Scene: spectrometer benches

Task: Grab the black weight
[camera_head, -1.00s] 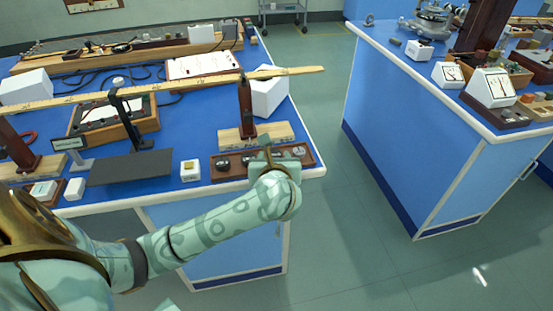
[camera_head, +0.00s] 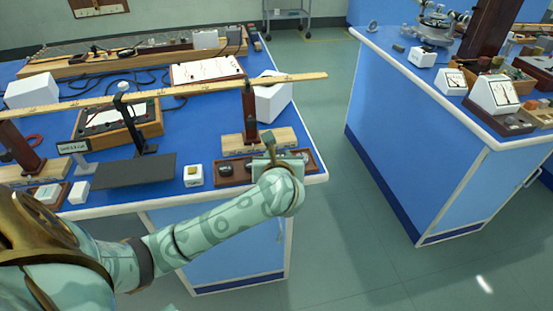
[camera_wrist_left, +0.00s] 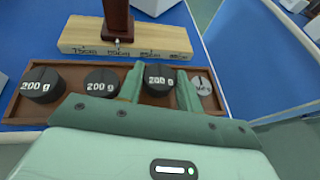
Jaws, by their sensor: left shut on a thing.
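A brown wooden tray (camera_head: 232,183) lies at the near right edge of the left bench and holds a row of weights. In the left wrist view the tray (camera_wrist_left: 14,98) holds two black weights marked 200 g, one at the far left (camera_wrist_left: 42,84) and one beside it (camera_wrist_left: 101,84). My left gripper (camera_wrist_left: 160,84) is shut on a third black weight (camera_wrist_left: 159,77), with one finger on each side. I cannot tell if this weight is clear of the tray. A silver disc (camera_wrist_left: 203,86) sits just right of the right finger. In the head view my left gripper (camera_head: 271,150) hides the held weight.
A wooden base block (camera_head: 235,142) with a dark post and a long ruler (camera_head: 180,91) stands right behind the tray. A white cube (camera_head: 193,175) and a dark flat plate (camera_head: 135,172) are to the left. A second bench (camera_head: 410,140) stands right, across an open floor gap.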

